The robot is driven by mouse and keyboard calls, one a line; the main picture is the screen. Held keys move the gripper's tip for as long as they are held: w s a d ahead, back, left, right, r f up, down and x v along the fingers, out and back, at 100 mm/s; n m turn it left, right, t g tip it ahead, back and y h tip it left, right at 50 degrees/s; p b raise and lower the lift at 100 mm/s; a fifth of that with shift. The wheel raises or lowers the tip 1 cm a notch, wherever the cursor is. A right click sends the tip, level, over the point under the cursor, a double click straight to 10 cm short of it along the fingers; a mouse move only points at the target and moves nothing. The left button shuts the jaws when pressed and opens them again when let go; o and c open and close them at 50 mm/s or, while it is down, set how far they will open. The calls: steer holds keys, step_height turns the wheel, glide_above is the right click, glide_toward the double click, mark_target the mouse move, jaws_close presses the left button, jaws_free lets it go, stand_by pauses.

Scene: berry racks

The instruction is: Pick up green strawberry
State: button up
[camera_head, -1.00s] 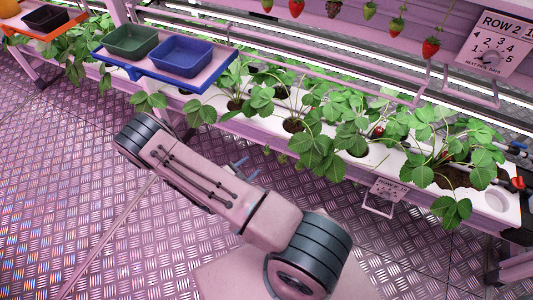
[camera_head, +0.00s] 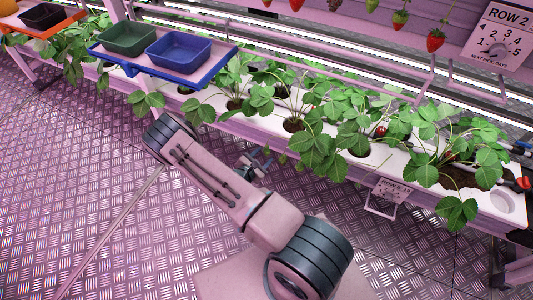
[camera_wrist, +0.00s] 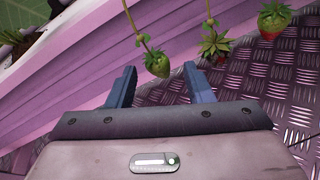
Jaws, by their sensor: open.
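A green strawberry (camera_wrist: 157,63) hangs on a thin stem in the wrist view, lined up between the fingertips of my gripper (camera_wrist: 160,76). My gripper is open, with one blue finger on each side, and nothing is held. I cannot tell how far the berry reaches between the fingers. In the head view my gripper (camera_head: 257,163) is beside the hanging green berries (camera_head: 281,160) below the white trough, partly hidden by my arm.
The planted white trough (camera_head: 370,158) runs behind. A blue tray (camera_head: 179,55) and a green tray (camera_head: 131,39) sit on a shelf at upper left.

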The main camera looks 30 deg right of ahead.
mark_target(267, 151)
steer(key=b+x, duration=0.1)
steer(key=x, duration=0.3)
steer(key=shift+r, duration=0.2)
steer(key=c, duration=0.7)
steer(key=shift+r, duration=0.1)
steer(key=shift+r+p, duration=0.35)
steer(key=shift+p, duration=0.15)
steer(key=shift+s+a+f+p, duration=0.1)
steer(key=shift+s+a+p, duration=0.4)
steer(key=shift+s+a, duration=1.6)
steer(key=shift+s+a+p, duration=0.45)
steer(key=shift+s+a, duration=0.75)
steer(key=shift+a, duration=1.8)
steer(key=shift+s+a+f+p, duration=0.1)
steer(key=shift+s+a+p, duration=0.4)
steer(key=shift+s+a, duration=1.6)
steer(key=shift+w+a, duration=0.45)
steer(key=shift+s+a, duration=0.75)
steer(key=shift+a, duration=0.25)
steer(key=shift+s+a, duration=0.75)
steer(key=shift+a, duration=0.2)
